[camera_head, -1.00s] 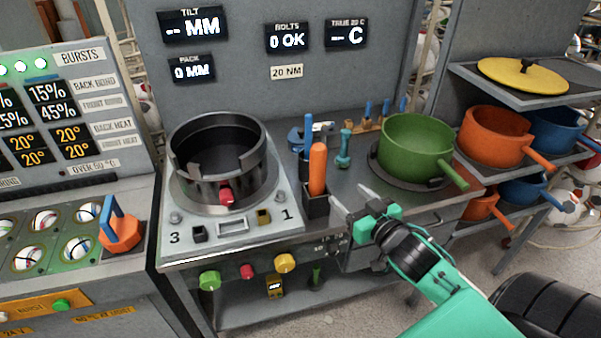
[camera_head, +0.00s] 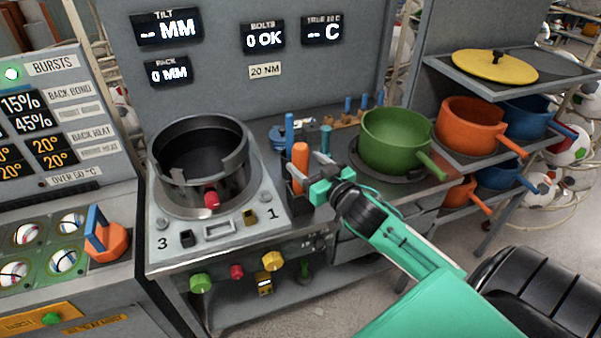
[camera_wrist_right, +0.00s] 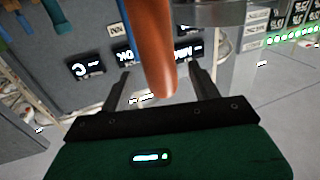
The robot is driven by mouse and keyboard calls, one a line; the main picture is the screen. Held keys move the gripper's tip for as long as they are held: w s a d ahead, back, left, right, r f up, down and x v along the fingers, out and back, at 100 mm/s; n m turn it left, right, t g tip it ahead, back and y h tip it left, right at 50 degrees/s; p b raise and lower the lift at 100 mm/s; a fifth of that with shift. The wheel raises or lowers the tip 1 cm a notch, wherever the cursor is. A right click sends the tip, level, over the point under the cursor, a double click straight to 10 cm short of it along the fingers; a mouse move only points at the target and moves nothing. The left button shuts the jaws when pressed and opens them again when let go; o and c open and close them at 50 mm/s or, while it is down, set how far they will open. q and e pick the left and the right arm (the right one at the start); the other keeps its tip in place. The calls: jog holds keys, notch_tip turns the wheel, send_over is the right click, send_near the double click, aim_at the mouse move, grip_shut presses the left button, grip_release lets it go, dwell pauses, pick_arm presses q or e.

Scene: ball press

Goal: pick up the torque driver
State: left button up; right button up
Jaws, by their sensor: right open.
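The torque driver (camera_head: 300,158) appears to be the orange-handled tool standing upright in a black holder (camera_head: 296,190) at the right of the press plate. Its lower part is hidden in the holder. My right gripper (camera_head: 306,172) is at the driver's handle, coming from the right. In the right wrist view the orange handle (camera_wrist_right: 152,45) lies between the two spread fingers (camera_wrist_right: 160,88), with a gap on both sides. The fingers are open and not closed on it. My left gripper is not in view.
The round black press ring (camera_head: 203,160) stands to the left. A blue-handled tool (camera_head: 289,130) is close behind the driver. A green pot (camera_head: 393,140) sits on the bench at right. Orange and blue pots stand on the rack (camera_head: 470,125) further right.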

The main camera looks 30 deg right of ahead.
aim_at(296, 153)
jog(key=w+p, duration=0.1)
jog(key=w, duration=0.1)
jog(key=w+p, duration=0.1)
jog(key=w, duration=0.1)
jog(key=shift+w+r, duration=0.2)
jog(key=shift+w, duration=0.05)
jog(key=shift+w+a+f, duration=0.1)
jog(key=shift+w, duration=0.25)
jog(key=c, duration=1.2)
jog(key=shift+o, duration=0.2)
